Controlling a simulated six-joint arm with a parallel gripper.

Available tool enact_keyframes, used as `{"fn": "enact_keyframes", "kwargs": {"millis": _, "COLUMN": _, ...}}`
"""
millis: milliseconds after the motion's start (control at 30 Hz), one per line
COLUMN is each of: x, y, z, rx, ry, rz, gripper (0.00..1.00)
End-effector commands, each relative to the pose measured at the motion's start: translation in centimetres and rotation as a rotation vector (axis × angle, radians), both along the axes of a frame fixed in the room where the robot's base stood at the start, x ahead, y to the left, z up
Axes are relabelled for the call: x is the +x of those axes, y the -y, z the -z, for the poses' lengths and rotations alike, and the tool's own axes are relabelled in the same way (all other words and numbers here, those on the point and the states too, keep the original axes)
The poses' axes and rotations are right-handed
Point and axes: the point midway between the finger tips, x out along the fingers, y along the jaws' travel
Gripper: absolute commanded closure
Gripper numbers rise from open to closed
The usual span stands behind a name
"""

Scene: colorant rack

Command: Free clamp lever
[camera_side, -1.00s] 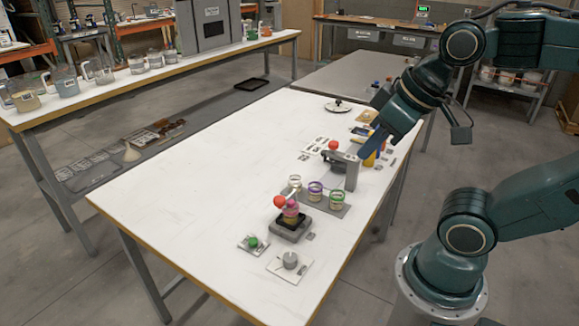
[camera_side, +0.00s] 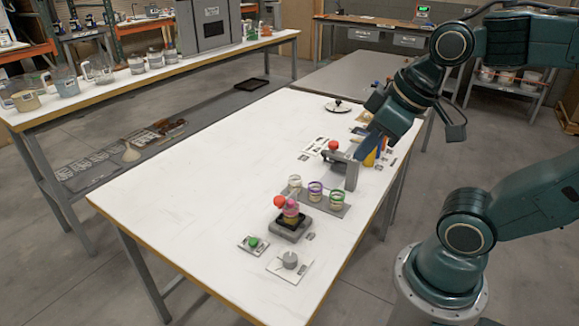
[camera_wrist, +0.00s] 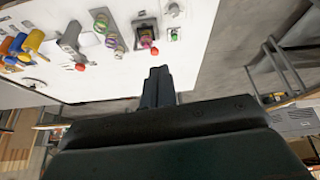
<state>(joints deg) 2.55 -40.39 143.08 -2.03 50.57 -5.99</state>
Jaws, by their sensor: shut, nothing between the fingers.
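A red-knobbed lever (camera_side: 280,201) leans beside a pink-topped jar (camera_side: 291,210) on a dark square base (camera_side: 291,229). In the wrist view this dark base (camera_wrist: 147,31) and its red knob (camera_wrist: 154,51) show at the top. A second red knob (camera_side: 333,145) sits on a grey bracket (camera_side: 351,173); the bracket also shows in the wrist view (camera_wrist: 71,38). I cannot tell for certain which is the clamp lever. My gripper (camera_side: 360,156) is shut and empty, pointing down near the grey bracket; its fingertips show in the wrist view (camera_wrist: 159,71). Contact cannot be told.
Ringed jars (camera_side: 315,190) stand on a grey strip between the bracket and the dark base. A green-knobbed plate (camera_side: 253,243) and a grey knob on a white plate (camera_side: 289,261) lie at the front. Yellow and blue tools (camera_side: 371,156) stand behind the bracket. The table's left half is clear.

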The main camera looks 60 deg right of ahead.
Motion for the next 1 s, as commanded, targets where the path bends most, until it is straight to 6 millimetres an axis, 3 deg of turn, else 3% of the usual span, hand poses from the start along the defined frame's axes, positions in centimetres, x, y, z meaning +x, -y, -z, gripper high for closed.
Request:
{"fn": "enact_keyframes", "kwargs": {"millis": 500, "x": 3.4, "y": 1.6, "z": 3.4, "rx": -0.122, "ry": -0.102, "rz": -0.42, "gripper": 1.0}}
{"fn": "enact_keyframes", "kwargs": {"millis": 1000, "x": 6.0, "y": 4.1, "z": 7.2, "rx": -0.153, "ry": -0.085, "rz": -0.857, "gripper": 1.0}}
